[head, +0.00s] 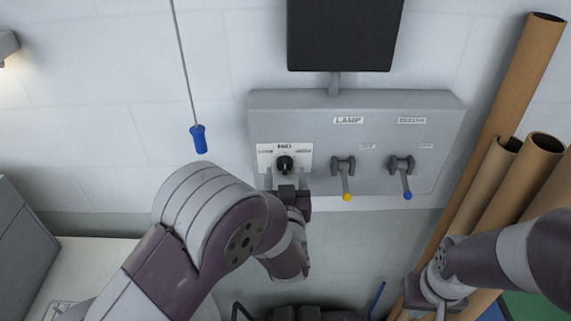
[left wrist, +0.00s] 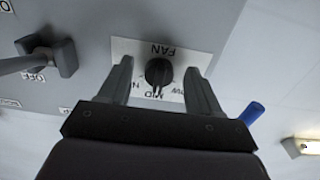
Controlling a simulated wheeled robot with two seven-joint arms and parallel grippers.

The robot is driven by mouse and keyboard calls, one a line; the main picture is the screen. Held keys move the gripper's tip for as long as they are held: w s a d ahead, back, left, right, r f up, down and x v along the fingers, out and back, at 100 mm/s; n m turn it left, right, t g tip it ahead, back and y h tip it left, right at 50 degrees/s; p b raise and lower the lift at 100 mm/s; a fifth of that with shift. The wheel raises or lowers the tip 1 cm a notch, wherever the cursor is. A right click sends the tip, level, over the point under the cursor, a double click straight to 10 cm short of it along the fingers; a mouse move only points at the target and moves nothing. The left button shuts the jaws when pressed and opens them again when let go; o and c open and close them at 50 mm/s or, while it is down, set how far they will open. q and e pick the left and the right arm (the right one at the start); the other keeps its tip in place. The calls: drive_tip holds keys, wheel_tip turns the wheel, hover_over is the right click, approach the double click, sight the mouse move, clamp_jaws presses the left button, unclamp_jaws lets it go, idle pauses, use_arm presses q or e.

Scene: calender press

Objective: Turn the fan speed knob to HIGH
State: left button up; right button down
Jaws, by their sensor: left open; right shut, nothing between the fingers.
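The black fan speed knob (head: 285,164) sits on a white label plate at the left of the grey panel. In the left wrist view the knob (left wrist: 158,72) has its pointer toward MID, and the FAN label appears upside down. My left gripper (head: 285,179) is open at the plate. Its fingers (left wrist: 158,65) stand on either side of the knob with a gap on both sides; I see no contact. The side labels are partly covered by the fingers. My right gripper (head: 436,303) is shut and empty low at the right, its fingertips hard to make out.
Right of the knob on the panel (head: 320,105) are two levers, one yellow-tipped (head: 346,184) and one blue-tipped (head: 405,184). A blue pull handle (head: 199,139) hangs on a cord at left. Brown tubes (head: 515,85) lean at right. A black screen (head: 345,35) is above.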

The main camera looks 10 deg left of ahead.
use_arm(q)
drive_tip(key=shift+w+a+r, duration=0.2)
drive_tip(key=shift+r, duration=0.1)
drive_tip(key=shift+w+f, duration=0.2)
drive_tip(key=shift+w, duration=0.35)
drive_tip(key=shift+c, duration=0.5)
drive_tip(key=c, duration=0.9)
use_arm(e)
drive_tip(key=shift+s+r, duration=0.4)
drive_tip(key=shift+r, duration=0.1)
